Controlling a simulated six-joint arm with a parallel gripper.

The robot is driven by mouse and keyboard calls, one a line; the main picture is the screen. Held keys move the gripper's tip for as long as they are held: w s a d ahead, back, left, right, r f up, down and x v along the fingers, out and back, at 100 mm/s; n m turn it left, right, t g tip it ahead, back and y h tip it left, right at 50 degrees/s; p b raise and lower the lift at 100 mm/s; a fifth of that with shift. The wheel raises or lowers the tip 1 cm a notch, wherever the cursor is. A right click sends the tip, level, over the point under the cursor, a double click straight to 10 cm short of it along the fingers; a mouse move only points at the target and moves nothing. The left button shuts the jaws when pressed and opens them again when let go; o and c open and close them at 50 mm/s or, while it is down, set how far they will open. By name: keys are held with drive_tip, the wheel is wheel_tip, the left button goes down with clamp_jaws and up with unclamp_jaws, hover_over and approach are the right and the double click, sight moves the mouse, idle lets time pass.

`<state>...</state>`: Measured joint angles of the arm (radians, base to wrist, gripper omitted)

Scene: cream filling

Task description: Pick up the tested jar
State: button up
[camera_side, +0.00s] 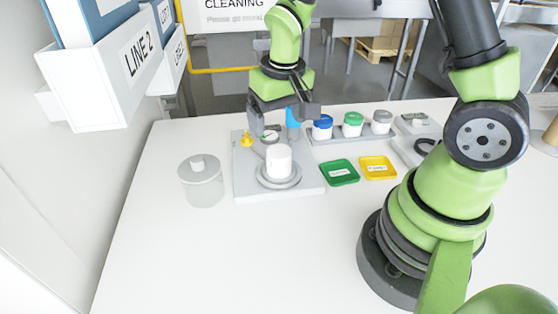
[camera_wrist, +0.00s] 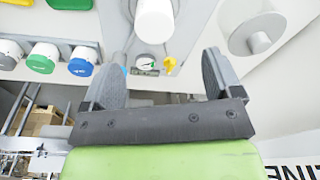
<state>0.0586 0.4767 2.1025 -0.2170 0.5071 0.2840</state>
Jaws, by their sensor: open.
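A white jar (camera_side: 279,160) stands upright on a round grey stand (camera_side: 279,179) on the light grey plate (camera_side: 308,186). It shows at the top centre of the wrist view (camera_wrist: 154,20), partly cut off by the frame edge. My gripper (camera_side: 275,126) is open and empty, behind and above the jar in the side view. In the wrist view its two fingers (camera_wrist: 162,68) are spread wide, and the jar is beyond their tips, roughly in line with the gap. No marking on the jar can be read.
A gauge (camera_side: 270,136) and yellow valve (camera_side: 246,139) are just behind the jar. Blue-lidded (camera_side: 322,127), green-lidded (camera_side: 352,125) and grey-lidded (camera_side: 381,122) jars stand in a rack behind. Green (camera_side: 339,172) and yellow (camera_side: 377,167) trays lie right, a clear lidded container (camera_side: 201,181) left. The front table is clear.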

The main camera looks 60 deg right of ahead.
sight(279, 151)
drive_tip(key=f, duration=0.5)
drive_tip(key=shift+w+d+f, duration=0.1)
drive_tip(key=shift+w+d, duration=0.1)
drive_tip(key=shift+w, duration=0.1)
drive_tip(key=f, duration=0.4)
drive_tip(key=shift+d, duration=0.25)
drive_tip(key=shift+f, duration=0.7)
drive_tip(key=shift+w, duration=0.1)
drive_tip(key=shift+c, duration=0.5)
drive_tip(key=c, duration=1)
